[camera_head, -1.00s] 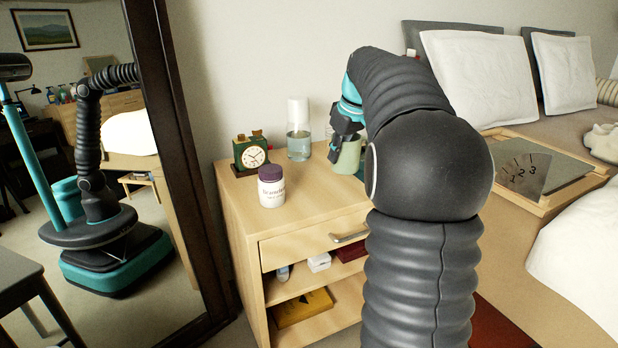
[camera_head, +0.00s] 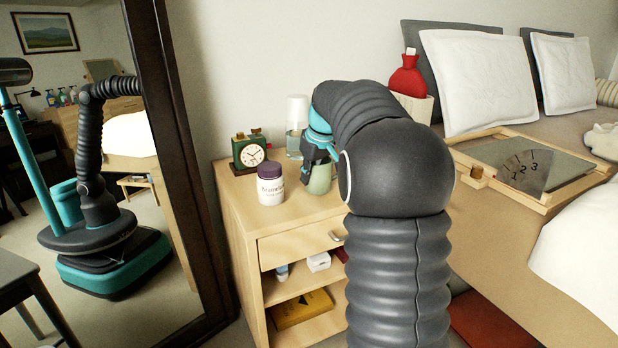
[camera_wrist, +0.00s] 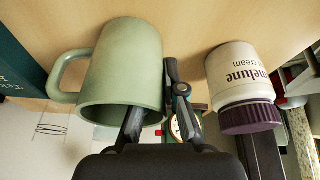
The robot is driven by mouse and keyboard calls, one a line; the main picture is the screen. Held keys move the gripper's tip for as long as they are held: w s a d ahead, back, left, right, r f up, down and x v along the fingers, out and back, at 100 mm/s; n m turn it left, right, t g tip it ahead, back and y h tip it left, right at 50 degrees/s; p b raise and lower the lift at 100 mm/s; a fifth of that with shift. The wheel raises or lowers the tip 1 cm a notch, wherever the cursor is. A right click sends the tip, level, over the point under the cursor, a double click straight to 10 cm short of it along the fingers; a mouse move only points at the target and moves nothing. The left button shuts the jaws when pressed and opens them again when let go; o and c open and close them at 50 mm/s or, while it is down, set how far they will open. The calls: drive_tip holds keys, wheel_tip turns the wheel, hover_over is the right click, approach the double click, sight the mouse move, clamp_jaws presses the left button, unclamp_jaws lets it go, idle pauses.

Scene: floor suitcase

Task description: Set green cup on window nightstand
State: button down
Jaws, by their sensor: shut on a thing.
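The pale green cup (camera_head: 320,181) is upright over the top of the wooden nightstand (camera_head: 237,200), right of the cream jar. In the wrist view, which looks upside down, the cup (camera_wrist: 128,62) has its handle on the left. My gripper (camera_head: 318,152) is shut on the cup's wall; in that view one finger reaches inside the rim and the other lies outside (camera_wrist: 155,118). The cup's base is close to the wood; I cannot tell if it touches. My arm hides the right part of the nightstand.
A white jar with purple lid (camera_head: 270,185), a green clock (camera_head: 249,153) and a clear bottle (camera_head: 296,128) stand near the cup. A dark-framed mirror (camera_head: 180,150) is left. A bed with a tray (camera_head: 545,200) is right. A dark green book-like object (camera_wrist: 22,60) shows in the wrist view.

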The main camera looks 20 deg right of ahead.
drive_tip(key=c, duration=1.3)
unclamp_jaws()
drive_tip(key=shift+f, duration=0.15)
drive_tip(key=p+v, duration=0.2)
drive_tip(key=v, duration=1)
drive_tip(key=s+a+m, duration=0.1)
drive_tip(key=s+a, duration=0.6)
drive_tip(key=s, duration=0.1)
drive_tip(key=s+a+f, duration=0.3)
drive_tip(key=s+f, duration=0.1)
drive_tip(key=s, duration=0.4)
drive_tip(key=s+a+f+m+t, duration=0.1)
drive_tip(key=s+a+f, duration=0.2)
drive_tip(key=s, duration=0.5)
drive_tip(key=s+a+f+m+h, duration=0.1)
drive_tip(key=s+a+f, duration=0.3)
drive_tip(key=s+f, duration=0.2)
drive_tip(key=shift+s+a+t, duration=0.1)
drive_tip(key=shift+s+t, duration=0.3)
drive_tip(key=shift+s, duration=0.65)
